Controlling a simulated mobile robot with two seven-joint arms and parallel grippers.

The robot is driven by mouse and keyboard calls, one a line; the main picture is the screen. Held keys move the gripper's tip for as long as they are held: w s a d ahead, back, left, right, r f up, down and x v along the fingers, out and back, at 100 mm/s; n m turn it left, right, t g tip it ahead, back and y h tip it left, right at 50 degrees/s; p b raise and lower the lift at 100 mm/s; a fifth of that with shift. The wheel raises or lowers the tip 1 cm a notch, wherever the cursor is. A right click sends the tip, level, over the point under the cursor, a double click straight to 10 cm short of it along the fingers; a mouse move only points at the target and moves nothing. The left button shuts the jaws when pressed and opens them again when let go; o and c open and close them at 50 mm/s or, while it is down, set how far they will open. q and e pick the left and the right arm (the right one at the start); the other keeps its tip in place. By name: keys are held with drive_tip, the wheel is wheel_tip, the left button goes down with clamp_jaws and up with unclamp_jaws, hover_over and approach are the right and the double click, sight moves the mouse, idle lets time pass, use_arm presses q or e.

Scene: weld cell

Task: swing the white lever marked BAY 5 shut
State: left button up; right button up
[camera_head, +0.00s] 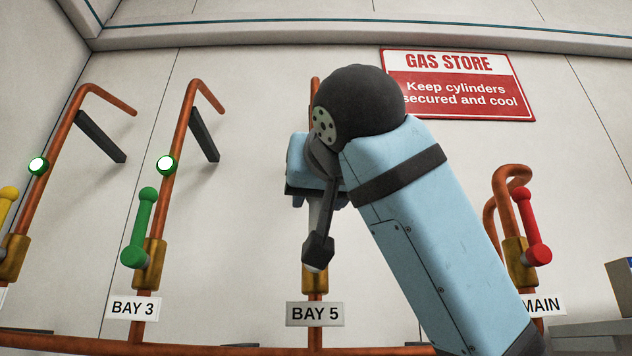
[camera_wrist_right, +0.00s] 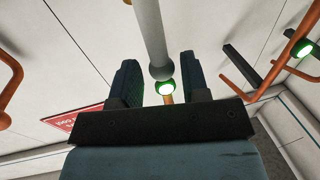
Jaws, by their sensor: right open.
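The white lever (camera_head: 318,215) stands above the BAY 5 plate (camera_head: 315,314), partly hidden behind a dark part of my right arm. In the right wrist view the lever (camera_wrist_right: 150,30) comes down from the top edge and ends in a round knob (camera_wrist_right: 160,72). My right gripper (camera_head: 319,203) is open at the lever, with its fingers on either side. In the right wrist view the gripper (camera_wrist_right: 157,62) shows a gap between the knob and each finger. My left gripper is not in view.
A green lever (camera_head: 140,225) stands at BAY 3 on the left, and a red lever (camera_head: 532,228) at MAIN on the right. Copper pipes (camera_head: 182,120) run up the wall. A GAS STORE sign (camera_head: 470,95) hangs behind my right arm. A green lamp (camera_wrist_right: 166,88) glows behind the knob.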

drive_tip(key=shift+w+a, duration=0.25)
drive_tip(key=shift+w, duration=0.65)
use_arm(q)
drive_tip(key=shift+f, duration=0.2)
use_arm(e)
drive_tip(key=shift+c, duration=0.4)
clamp_jaws()
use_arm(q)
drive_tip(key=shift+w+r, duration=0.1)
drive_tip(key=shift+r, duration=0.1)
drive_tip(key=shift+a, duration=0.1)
use_arm(e)
drive_tip(key=shift+d, duration=0.2)
